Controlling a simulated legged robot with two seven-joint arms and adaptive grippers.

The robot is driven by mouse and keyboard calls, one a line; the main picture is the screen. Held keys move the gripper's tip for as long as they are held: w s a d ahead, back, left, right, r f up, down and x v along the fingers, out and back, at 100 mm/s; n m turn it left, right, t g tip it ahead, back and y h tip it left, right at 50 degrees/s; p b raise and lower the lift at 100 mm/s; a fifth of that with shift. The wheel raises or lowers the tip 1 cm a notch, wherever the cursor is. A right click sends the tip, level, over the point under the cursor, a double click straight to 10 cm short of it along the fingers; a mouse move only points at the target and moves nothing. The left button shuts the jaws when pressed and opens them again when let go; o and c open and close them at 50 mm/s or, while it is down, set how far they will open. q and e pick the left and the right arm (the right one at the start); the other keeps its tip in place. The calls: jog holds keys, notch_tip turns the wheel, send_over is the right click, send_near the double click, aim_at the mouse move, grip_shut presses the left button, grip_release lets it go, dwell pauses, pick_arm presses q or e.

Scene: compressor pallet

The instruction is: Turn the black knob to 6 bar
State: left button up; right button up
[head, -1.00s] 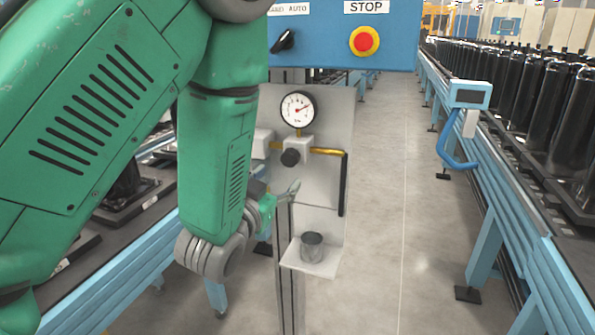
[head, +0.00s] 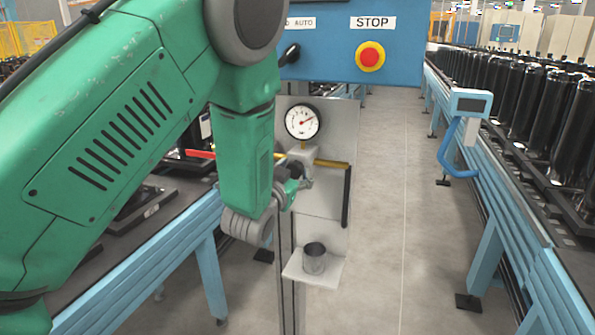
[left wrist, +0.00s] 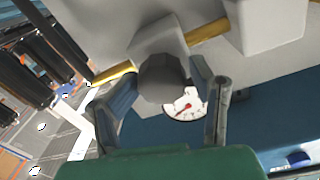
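The black knob (left wrist: 163,78) shows in the left wrist view on the front of a white regulator body (left wrist: 158,38). In the head view my left gripper hides it. My left gripper (head: 297,186) is at the regulator; in the left wrist view its two fingers (left wrist: 164,73) stand on either side of the knob, open, with gaps visible. Contact cannot be made out. The pressure gauge (head: 302,122) is above the regulator, its red needle pointing to the upper right; its numbers are too small to read. It also shows in the left wrist view (left wrist: 186,104). My right gripper is out of view.
A blue control box with a red STOP button (head: 370,57) hangs above the gauge. A yellow pipe (head: 332,163) runs right from the regulator. A metal cup (head: 315,258) stands on a small shelf below. Conveyors flank both sides; the aisle floor to the right is clear.

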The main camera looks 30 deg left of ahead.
pick_arm(q)
jog(key=shift+s+a, duration=0.15)
jog(key=shift+a, duration=0.25)
jog(key=c, duration=0.7)
jog(key=shift+d, duration=0.2)
jog(key=shift+c, duration=0.2)
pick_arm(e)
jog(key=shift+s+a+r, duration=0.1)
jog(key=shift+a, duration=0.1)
pick_arm(q)
jog(key=shift+d+n, duration=0.1)
jog(key=shift+n, duration=0.4)
jog(key=o, duration=1.1)
jog(key=shift+f, duration=0.1)
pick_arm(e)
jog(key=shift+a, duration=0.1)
pick_arm(q)
jog(key=shift+o, duration=0.2)
jog(key=v, duration=1.1)
jog(key=shift+s, duration=0.3)
jog(key=shift+f, duration=0.1)
